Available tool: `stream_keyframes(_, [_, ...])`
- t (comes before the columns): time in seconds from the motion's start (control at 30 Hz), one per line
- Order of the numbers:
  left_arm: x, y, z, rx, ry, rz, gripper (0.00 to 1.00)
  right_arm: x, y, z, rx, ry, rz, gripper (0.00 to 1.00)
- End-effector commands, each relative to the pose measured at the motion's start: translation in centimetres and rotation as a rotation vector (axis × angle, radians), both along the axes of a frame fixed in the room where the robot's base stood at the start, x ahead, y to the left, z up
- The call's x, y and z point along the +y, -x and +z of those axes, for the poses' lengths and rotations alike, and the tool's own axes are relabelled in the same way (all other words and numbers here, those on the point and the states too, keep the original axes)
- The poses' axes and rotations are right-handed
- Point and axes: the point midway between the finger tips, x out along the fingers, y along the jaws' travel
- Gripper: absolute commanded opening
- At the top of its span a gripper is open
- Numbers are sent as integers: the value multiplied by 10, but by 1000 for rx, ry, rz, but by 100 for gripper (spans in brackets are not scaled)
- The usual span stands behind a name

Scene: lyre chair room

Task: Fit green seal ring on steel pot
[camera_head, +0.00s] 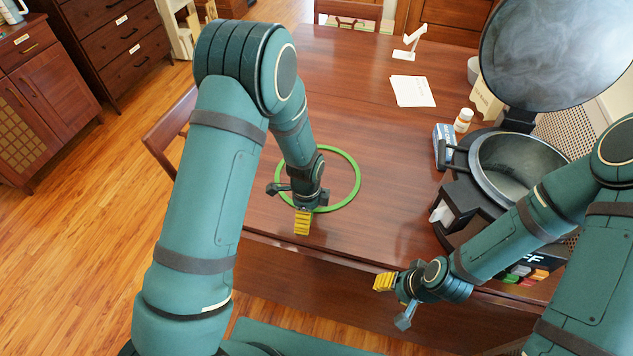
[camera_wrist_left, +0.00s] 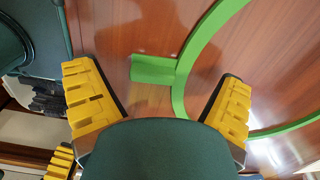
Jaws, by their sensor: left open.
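The green seal ring (camera_head: 359,180) lies flat on the wooden table. In the left wrist view its curved band (camera_wrist_left: 179,88) and a flat green tab (camera_wrist_left: 152,69) show between and beyond my fingers. My left gripper (camera_head: 302,220) is over the ring's near edge, open, with nothing between its yellow pads. It also shows in the left wrist view (camera_wrist_left: 160,92). The steel pot (camera_head: 477,168) stands open in a black base at the right, its round lid (camera_head: 555,50) raised. My right gripper (camera_head: 388,284) hangs near the table's front edge; its finger gap is unclear.
A white pill bottle (camera_head: 463,120) and a blue box (camera_head: 443,144) stand left of the pot. White paper (camera_head: 412,91) and a small white stand (camera_head: 409,42) are farther back. A chair (camera_head: 168,135) is at the left. The table's middle is clear.

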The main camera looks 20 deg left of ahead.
Motion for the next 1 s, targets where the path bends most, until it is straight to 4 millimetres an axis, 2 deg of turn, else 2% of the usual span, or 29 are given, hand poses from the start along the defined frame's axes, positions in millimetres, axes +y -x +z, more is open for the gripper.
stream_keyframes(0.23, [0, 0, -1, 0, 0, 0, 95, 0, 0, 0, -1, 0, 0, 47])
stream_keyframes(0.37, [0, 0, -1, 0, 0, 0, 51, 0, 0, 0, -1, 0, 0, 47])
stream_keyframes(0.4, [0, 0, -1, -1, 0, 1, 37, 0, 0, 0, -1, 0, 0, 47])
stream_keyframes(0.47, [0, 0, -1, -1, 0, 1, 17, 0, 0, 0, -1, 0, 0, 47])
stream_keyframes(0.87, [0, 0, -1, -1, 0, 1, 15, 0, 0, 0, -1, 0, 0, 47])
stream_keyframes(1.0, [0, -1, 6, -3, 1, 1, 14, 0, 0, 2, 0, 0, 0, 47])
